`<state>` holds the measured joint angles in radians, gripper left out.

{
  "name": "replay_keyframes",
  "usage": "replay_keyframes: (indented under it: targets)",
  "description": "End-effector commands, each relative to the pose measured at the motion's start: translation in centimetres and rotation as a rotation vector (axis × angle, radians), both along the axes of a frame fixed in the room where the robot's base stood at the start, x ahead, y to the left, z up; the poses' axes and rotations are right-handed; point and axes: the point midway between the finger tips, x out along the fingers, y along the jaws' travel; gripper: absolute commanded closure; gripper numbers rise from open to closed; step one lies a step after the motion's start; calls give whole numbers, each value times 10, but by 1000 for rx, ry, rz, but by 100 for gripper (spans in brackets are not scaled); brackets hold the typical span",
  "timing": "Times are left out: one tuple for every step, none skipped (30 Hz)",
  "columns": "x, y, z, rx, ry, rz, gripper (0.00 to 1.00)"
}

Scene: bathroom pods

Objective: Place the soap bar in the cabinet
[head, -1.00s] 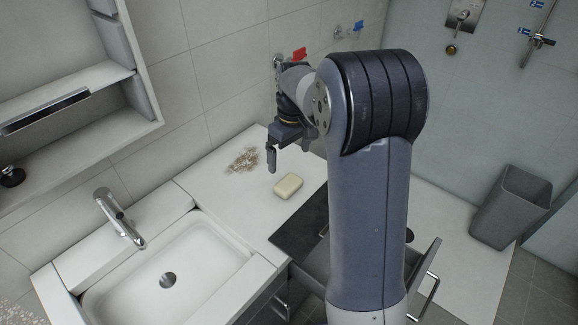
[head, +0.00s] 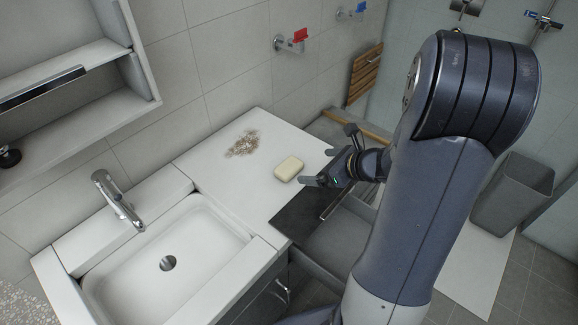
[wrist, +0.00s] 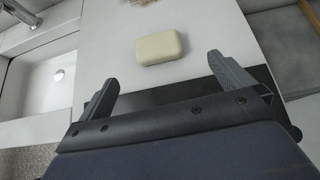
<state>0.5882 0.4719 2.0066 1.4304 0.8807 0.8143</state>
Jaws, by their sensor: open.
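A cream soap bar (head: 288,168) lies on the white counter (head: 225,185), near its right edge. It also shows in the wrist view (wrist: 160,47), just beyond my fingertips and a little left of the midpoint between them. My gripper (head: 318,167) is open and empty, low beside the soap on its right. Its two fingers (wrist: 163,72) are spread wider than the bar, which is not between them. At the upper left is a wall cabinet (head: 150,75) with open shelves. Below the counter, an open grey drawer (head: 345,235) stands beside a dark panel (head: 298,215).
A white sink (head: 125,265) with a chrome tap (head: 118,203) is left of the counter. A patch of brownish grains (head: 243,144) lies behind the soap. A grey bin (head: 515,195) stands at the right. A small black item (head: 9,157) sits on the cabinet's lower shelf.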

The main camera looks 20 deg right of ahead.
Motion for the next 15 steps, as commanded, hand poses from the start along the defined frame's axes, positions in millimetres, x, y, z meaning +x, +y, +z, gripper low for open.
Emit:
replay_keyframes:
  targets:
    - [1,0,-2,14,7,-19,0]
    - [3,1,-4,18,8,-24,0]
    - [6,4,-7,21,10,-27,0]
    - [9,6,-10,22,10,-26,0]
    - [13,9,-13,22,11,-25,0]
    - [18,12,-17,20,11,-24,0]
    - [21,15,-20,21,10,-23,0]
    - [25,17,-22,20,10,-22,0]
    - [29,19,-25,19,8,-23,0]
    - [31,21,-27,18,9,-22,0]
    - [33,22,-29,19,9,-23,0]
    - [35,23,-30,18,8,-24,0]
    - [36,24,-31,18,7,-24,0]
    - [37,25,-32,18,7,-24,0]
    - [39,27,-33,17,7,-22,0]
